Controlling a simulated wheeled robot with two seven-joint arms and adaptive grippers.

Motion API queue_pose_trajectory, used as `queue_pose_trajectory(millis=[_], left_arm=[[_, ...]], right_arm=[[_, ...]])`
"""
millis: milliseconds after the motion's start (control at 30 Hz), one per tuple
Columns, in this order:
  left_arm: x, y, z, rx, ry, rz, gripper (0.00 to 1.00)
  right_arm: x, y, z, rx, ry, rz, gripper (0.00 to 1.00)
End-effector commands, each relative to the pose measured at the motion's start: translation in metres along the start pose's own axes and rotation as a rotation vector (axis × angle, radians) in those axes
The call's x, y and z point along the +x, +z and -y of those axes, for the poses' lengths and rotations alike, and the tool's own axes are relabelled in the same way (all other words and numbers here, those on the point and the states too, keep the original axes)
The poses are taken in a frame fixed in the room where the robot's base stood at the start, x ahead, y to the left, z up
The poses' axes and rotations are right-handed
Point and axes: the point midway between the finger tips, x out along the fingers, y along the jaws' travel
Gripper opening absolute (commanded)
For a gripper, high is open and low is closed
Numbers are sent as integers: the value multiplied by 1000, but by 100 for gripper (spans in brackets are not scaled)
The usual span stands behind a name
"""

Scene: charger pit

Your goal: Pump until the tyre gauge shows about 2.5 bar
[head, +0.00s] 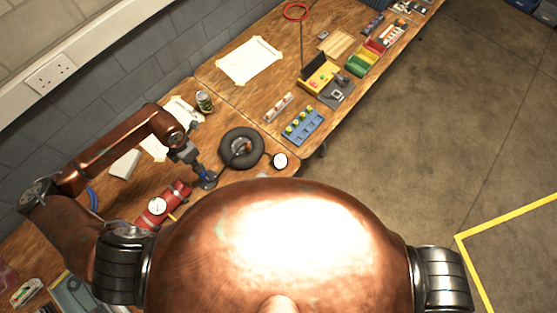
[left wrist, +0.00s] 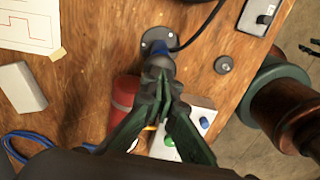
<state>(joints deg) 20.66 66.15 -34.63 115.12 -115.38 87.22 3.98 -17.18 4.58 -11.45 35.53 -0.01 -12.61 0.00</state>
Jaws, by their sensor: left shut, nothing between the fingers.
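The black tyre (head: 232,136) lies flat on the wooden bench. A white-faced gauge (head: 280,160) stands to its right; its reading is too small to make out. A small pump with a blue upper part and a dark round base (head: 209,182) stands left of the tyre; its base (left wrist: 158,36) also shows in the left wrist view. My left gripper (head: 197,164) is over the pump. In the left wrist view my left gripper (left wrist: 159,76) is shut and empty, its tips close to the blue part; whether they touch it I cannot tell. My right gripper is not in view.
A red cylinder (head: 178,190) with a second white dial (head: 157,206) lies near my left arm. A can (head: 204,101), papers (head: 249,61) and a blue tray (head: 303,126) are on the bench. A white block (left wrist: 22,88) lies left. Open floor lies right.

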Motion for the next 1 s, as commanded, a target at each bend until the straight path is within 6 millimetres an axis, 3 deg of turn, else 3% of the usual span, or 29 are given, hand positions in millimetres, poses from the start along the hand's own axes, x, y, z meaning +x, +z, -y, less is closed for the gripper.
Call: queue_pose_trajectory(millis=[500, 1000], left_arm=[[2, 0, 0, 0, 0, 1, 0], [30, 0, 0, 0, -1, 0, 0]], right_arm=[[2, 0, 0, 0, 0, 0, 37], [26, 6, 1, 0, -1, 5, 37]])
